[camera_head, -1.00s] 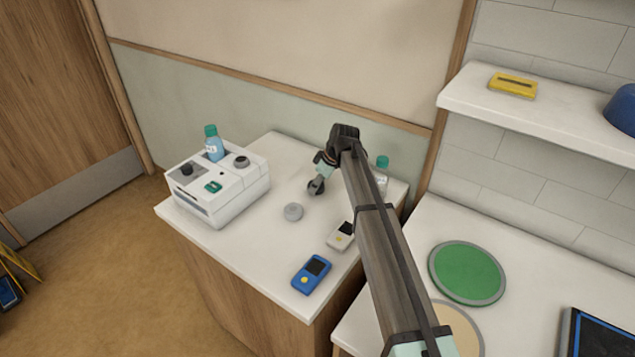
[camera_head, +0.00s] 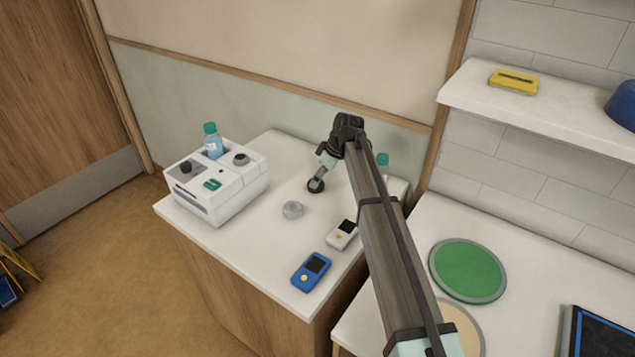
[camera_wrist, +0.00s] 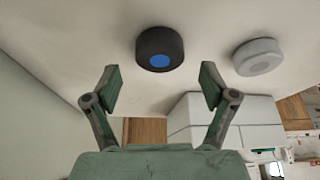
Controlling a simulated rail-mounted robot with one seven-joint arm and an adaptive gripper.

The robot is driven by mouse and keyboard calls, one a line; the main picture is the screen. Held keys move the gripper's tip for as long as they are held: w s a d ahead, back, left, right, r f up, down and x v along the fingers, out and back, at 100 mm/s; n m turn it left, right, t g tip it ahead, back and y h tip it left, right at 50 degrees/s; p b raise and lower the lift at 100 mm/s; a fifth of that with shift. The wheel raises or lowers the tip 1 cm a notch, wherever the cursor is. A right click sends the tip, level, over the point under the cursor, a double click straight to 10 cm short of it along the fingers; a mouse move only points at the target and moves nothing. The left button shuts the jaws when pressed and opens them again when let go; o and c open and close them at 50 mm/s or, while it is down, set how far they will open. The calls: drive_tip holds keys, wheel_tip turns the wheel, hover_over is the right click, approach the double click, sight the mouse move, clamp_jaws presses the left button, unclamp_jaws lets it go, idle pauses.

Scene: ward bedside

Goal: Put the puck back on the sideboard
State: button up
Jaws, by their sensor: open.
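A black puck (camera_wrist: 160,49) with a blue dot shows in the wrist view, just beyond my open fingertips and apart from them. In the head view a dark round shape (camera_head: 315,187) at the end of my gripper (camera_head: 321,176) seems to be this puck on the white-topped sideboard (camera_head: 240,262). My gripper also shows in the wrist view (camera_wrist: 156,88), open, with nothing between its fingers. A light grey puck (camera_head: 292,210) stands nearby on the sideboard, and right of the black one in the wrist view (camera_wrist: 258,57).
A white device (camera_head: 222,190) carrying a teal-capped bottle (camera_head: 212,141) stands at the left. A blue handheld device (camera_head: 311,272) and a white one (camera_head: 342,234) lie at the front right. Another teal-capped bottle (camera_head: 383,161) is partly behind my arm.

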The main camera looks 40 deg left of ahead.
drive_tip(key=b+v, duration=0.2)
drive_tip(key=v, duration=0.7)
drive_tip(key=shift+r, duration=0.1)
